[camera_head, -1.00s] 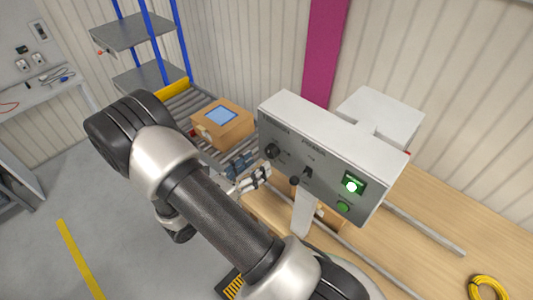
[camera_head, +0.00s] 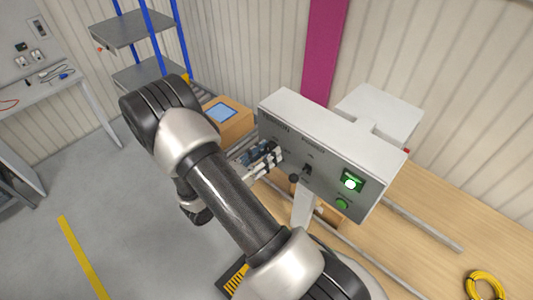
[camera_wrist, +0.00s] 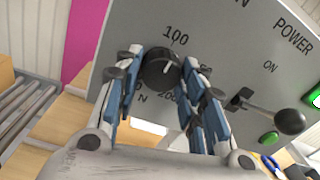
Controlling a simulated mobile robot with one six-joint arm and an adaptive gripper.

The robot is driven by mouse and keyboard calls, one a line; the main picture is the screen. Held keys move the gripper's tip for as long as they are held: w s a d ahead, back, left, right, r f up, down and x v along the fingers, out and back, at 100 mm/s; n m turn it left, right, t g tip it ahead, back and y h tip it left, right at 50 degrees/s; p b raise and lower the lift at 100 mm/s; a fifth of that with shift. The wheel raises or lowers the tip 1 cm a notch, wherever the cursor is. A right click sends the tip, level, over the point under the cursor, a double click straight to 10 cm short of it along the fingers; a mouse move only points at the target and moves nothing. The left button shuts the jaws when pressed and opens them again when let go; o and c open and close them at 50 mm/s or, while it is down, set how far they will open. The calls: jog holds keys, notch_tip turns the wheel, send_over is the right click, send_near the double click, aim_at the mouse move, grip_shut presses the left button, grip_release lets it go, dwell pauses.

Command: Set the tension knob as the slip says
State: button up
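The tension knob (camera_wrist: 160,68) is a round black dial with a white pointer mark on a grey control panel (camera_wrist: 215,55). In the wrist view, "100" is printed above it and other numbers around it are partly hidden by the fingers. My gripper (camera_wrist: 163,60) is at the panel face with one finger on each side of the knob. The fingers look open, with a small gap at the right; contact at the left is unclear. In the head view, my gripper (camera_head: 272,152) hides the knob. I cannot make out a readable slip.
A black-tipped power lever (camera_wrist: 288,120) and green button (camera_wrist: 268,138) are right of the fingers. A lit green lamp (camera_head: 350,183) is on the panel. A cardboard box (camera_head: 232,122) with a blue patch stands behind the gripper. Yellow cable (camera_head: 487,285) lies on the wooden bench.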

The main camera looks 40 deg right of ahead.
jog(key=c, duration=0.6)
jog(key=shift+o, duration=0.2)
jog(key=shift+b, duration=0.3)
jog(key=m+t+b, duration=0.1)
jog(key=m+b, duration=2.3)
jog(key=b, duration=1.2)
jog(key=shift+r+m+b, duration=0.1)
jog(key=shift+m+b, duration=0.2)
jog(key=shift+r+m+b, duration=0.2)
jog(key=shift+m+b, duration=0.5)
jog(key=shift+m, duration=0.4)
